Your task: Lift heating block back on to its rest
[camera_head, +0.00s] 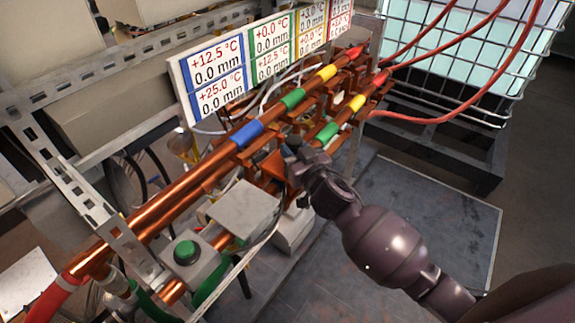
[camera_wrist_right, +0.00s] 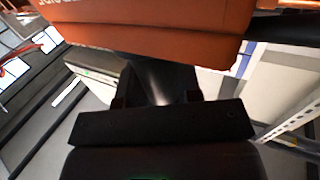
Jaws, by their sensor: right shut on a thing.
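The orange-brown heating block (camera_head: 272,168) is beside the lower copper pipe, in the middle of the head view. It fills the top of the right wrist view (camera_wrist_right: 165,28), with part of some lettering at its upper left. My right gripper (camera_head: 291,150) reaches it from the lower right and is shut on it. In the wrist view the dark fingers (camera_wrist_right: 158,82) meet the underside of the block. The fingers hide part of the block, and I cannot tell whether it touches its rest. My left gripper is not in view.
Copper pipes (camera_head: 185,185) with blue, green, yellow and red bands run diagonally behind the block. A display panel (camera_head: 218,80) stands above them. A grey box with a green button (camera_head: 187,252) is at lower left. A wire cage (camera_head: 455,50) stands at upper right. Floor at right is clear.

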